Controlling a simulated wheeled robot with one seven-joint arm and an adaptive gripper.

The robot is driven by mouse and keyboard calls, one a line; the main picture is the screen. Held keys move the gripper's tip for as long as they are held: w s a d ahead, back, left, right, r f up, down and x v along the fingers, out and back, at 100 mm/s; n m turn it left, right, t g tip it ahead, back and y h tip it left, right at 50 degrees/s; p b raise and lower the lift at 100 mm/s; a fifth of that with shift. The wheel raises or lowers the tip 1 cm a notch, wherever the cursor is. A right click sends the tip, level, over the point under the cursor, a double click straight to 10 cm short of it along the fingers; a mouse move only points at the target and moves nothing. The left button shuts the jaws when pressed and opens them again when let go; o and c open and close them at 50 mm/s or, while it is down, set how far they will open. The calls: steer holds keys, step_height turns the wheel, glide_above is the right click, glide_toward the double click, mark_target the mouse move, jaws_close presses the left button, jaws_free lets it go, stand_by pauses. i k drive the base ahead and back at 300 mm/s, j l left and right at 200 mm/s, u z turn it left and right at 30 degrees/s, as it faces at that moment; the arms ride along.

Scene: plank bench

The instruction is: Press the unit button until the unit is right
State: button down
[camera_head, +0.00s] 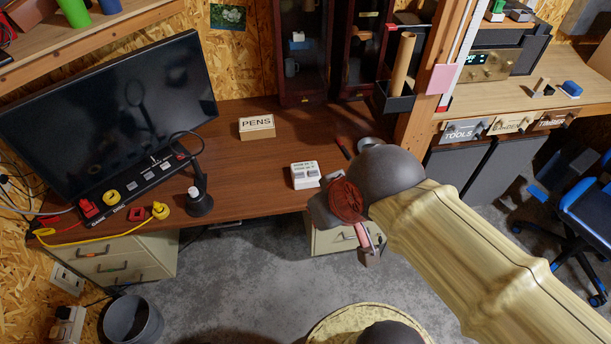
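A small white device (305,174) with grey markings or keys on its top lies near the front edge of the brown desk. Its lettering is too small to read, so I cannot tell which part is the unit button or what unit it shows. My gripper (369,251) is to the right of the device and nearer the camera, appearing over the desk's front edge and drawers. It looks apart from the device. Its fingers point down and overlap each other in this view, so their opening is not clear. I see nothing held in it.
A box marked PENS (256,127) stands behind the device. A large dark monitor (110,115), a power strip (135,188) and a black lamp-like stand (199,197) are on the left. A wooden post (425,95) rises at the right. The desk around the device is mostly clear.

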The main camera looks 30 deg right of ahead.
mark_target(298, 174)
steer(key=i+z, duration=0.15)
steer(key=z, duration=0.2)
steer(key=i+j+z, duration=0.1)
steer(key=z, duration=0.25)
steer(key=i+j+z, duration=0.1)
steer(key=z, duration=0.25)
